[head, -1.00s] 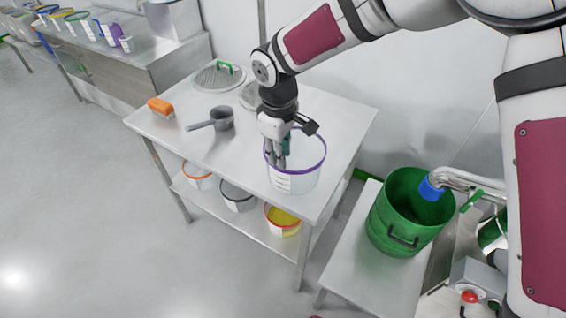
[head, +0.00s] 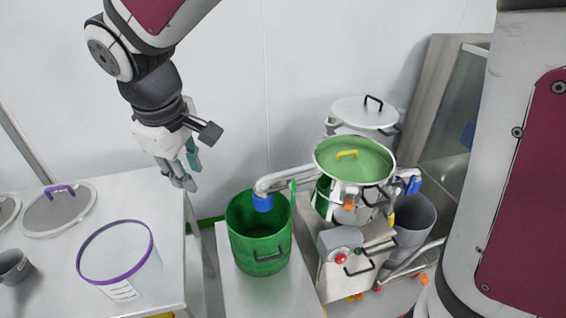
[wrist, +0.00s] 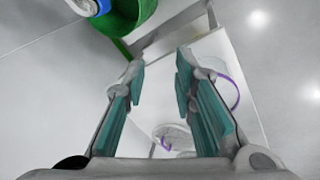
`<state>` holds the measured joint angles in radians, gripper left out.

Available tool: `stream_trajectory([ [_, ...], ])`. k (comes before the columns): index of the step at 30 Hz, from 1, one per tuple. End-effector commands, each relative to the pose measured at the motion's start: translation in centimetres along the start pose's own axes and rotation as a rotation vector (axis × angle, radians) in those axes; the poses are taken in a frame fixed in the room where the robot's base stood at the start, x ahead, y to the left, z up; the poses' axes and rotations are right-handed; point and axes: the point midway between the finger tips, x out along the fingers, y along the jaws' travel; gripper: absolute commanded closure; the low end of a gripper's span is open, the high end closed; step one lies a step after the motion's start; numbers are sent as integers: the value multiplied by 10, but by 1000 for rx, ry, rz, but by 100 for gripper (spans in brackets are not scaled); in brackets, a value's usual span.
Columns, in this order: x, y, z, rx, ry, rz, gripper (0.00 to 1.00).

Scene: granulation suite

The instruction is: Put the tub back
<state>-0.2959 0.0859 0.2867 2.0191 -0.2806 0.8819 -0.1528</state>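A clear white tub (head: 122,270) with a purple rim stands upright on the steel table (head: 165,205), at the lower left of the head view. Its purple rim also shows in the wrist view (wrist: 236,92), to the right of the fingers. My gripper (head: 184,182) is up in the air above and to the right of the tub, apart from it. In the wrist view its two teal-padded fingers are spread with nothing between them.
A round lid (head: 55,212) with a purple handle and a grey scoop (head: 14,266) lie left of the tub. A green bin (head: 260,240) stands on a lower bench to the right, under a blue-ended pipe. Machinery with a green-topped vessel (head: 355,170) is farther right.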

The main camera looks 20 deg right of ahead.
Motion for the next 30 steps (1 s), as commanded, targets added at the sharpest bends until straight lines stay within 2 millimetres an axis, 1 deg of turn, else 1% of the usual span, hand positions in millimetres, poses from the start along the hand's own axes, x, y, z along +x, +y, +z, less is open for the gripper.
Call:
stream_trajectory([
  [1,-16,13,23,74,12,19,75],
  [2,-23,18,36,115,17,27,75],
  [3,-31,24,53,172,25,35,75],
  [5,-44,31,78,257,40,47,75],
  [6,-51,35,95,313,51,53,75],
  [10,-71,38,148,498,95,65,75],
  [12,-79,35,175,596,123,67,75],
  [15,-86,27,207,717,166,64,75],
  [18,-89,19,229,811,203,58,75],
  [21,-89,13,242,871,230,51,75],
  [24,-89,9,248,901,242,47,75],
  [30,-89,8,250,908,244,45,75],
])
